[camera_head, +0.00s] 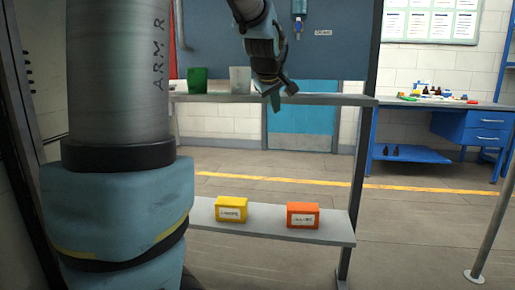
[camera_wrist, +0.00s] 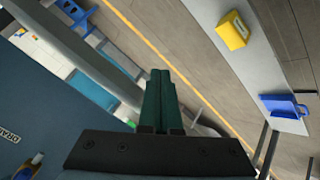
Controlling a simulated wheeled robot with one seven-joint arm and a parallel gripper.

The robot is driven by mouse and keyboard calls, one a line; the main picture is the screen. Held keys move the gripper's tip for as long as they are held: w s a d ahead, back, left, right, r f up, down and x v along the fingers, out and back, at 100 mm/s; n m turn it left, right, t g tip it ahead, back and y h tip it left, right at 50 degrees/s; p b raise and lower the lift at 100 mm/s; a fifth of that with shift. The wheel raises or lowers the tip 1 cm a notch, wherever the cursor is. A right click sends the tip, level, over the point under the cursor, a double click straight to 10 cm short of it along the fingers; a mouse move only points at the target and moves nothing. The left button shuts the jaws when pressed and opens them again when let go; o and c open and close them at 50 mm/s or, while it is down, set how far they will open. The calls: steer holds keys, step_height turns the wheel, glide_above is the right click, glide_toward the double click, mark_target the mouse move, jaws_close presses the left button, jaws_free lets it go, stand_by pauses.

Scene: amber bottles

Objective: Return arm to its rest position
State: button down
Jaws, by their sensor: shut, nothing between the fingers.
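My gripper (camera_head: 275,97) hangs at the end of my arm in front of the upper shelf in the head view, pointing down. In the wrist view its two dark green fingers (camera_wrist: 160,88) are together with nothing between them. None of the bottles is near my gripper.
The lower shelf (camera_head: 262,226) holds a yellow box (camera_head: 231,209) and an orange box (camera_head: 303,215). A metal post (camera_head: 488,215) stands at right. Open floor lies between the shelves and the workbench (camera_head: 450,125).

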steer(key=s+a+f+m+g+y, duration=0.1)
steer(key=s+a+f+m+g, duration=0.4)
steer(key=s+f, duration=0.65)
steer(key=s+a+f+m+g+y, duration=0.1)
steer(key=s+a+f+g, duration=0.1)
steer(key=s+a+f, duration=0.75)
step_height(320, 180, up, 21)
steer(key=s+d+p, duration=0.2)
steer(key=p, duration=2.3)
steer(key=shift+d+r+m+g, duration=0.2)
steer(key=shift+d+m+g, duration=0.1)
steer(key=shift+m, duration=0.1)
